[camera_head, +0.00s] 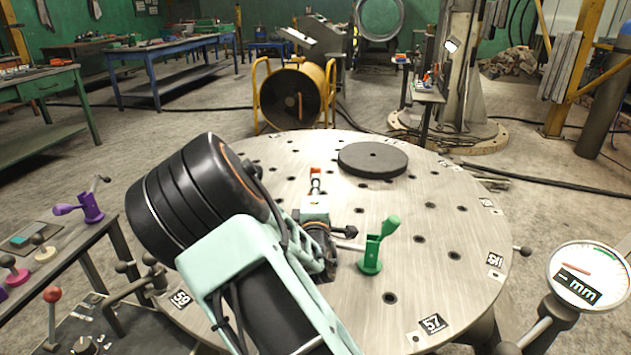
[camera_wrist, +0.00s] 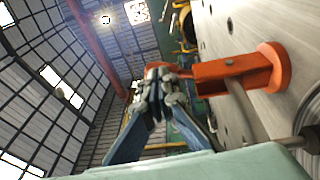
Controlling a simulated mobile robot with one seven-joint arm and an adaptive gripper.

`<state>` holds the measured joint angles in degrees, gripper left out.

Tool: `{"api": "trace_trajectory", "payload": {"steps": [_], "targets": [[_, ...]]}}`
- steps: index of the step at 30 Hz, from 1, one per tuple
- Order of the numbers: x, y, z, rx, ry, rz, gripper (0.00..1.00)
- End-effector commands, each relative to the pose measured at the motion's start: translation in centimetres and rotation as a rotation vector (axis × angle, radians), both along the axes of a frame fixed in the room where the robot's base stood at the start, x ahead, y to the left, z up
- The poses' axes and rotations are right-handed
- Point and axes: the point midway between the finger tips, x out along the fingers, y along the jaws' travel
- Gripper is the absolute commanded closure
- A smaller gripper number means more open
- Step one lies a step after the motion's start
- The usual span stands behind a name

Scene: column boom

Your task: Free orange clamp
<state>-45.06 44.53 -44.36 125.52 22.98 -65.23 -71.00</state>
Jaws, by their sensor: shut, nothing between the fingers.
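The orange clamp (camera_wrist: 232,76) shows in the wrist view, with its round base against the metal table. A grey rod crosses in front of its arm. In the head view only a small orange part (camera_head: 315,170) shows, just beyond my gripper (camera_head: 315,184). My gripper also shows in the wrist view (camera_wrist: 157,78), its fingers closed together and empty. The tips are beside the free end of the orange arm; I cannot tell whether they touch it. My arm hides much of the space around the clamp in the head view.
A green clamp (camera_head: 375,247) stands on the round table (camera_head: 450,220), right of my wrist. A dark disc (camera_head: 373,159) lies at the back. A dial gauge (camera_head: 588,276) is at the right. A side bench (camera_head: 70,245) at left holds a purple clamp (camera_head: 88,205).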

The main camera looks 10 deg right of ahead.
Motion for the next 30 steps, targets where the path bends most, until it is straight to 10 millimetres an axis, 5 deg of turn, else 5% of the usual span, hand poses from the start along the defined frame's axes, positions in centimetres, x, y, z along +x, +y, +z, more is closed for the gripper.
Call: {"api": "trace_trajectory", "payload": {"steps": [14, 30], "targets": [[1.0, -0.5, 0.8, 0.049, 0.112, -0.002, 1.00], [3.6, -1.7, 0.0, 0.195, 0.464, -0.004, 1.00]]}}
